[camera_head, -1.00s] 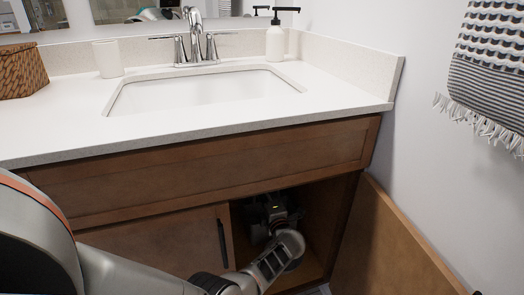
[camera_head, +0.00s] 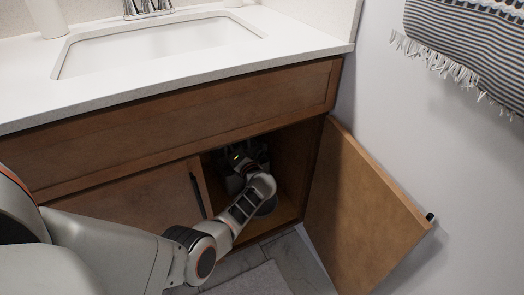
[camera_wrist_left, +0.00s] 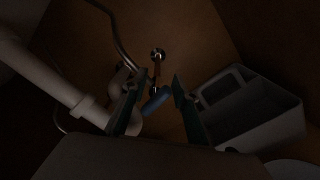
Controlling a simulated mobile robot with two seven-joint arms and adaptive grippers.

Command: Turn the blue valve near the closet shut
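The blue valve handle (camera_wrist_left: 156,102) shows in the left wrist view, on a metal fitting low in the dark cabinet. It lies between the two fingers of my left gripper (camera_wrist_left: 159,80), slanting up to the right. The fingers stand apart on either side of it; I cannot tell whether either one touches it. In the head view my left arm reaches through the open cabinet doorway, and the left gripper (camera_head: 240,158) is in shadow inside. The valve cannot be made out in the head view. My right gripper is not in view.
A white drain pipe (camera_wrist_left: 58,82) is left of the gripper and a grey divided caddy (camera_wrist_left: 250,112) is right. A thin supply hose (camera_wrist_left: 118,28) runs above. The right cabinet door (camera_head: 362,205) stands open; the left door (camera_head: 140,200) is closed.

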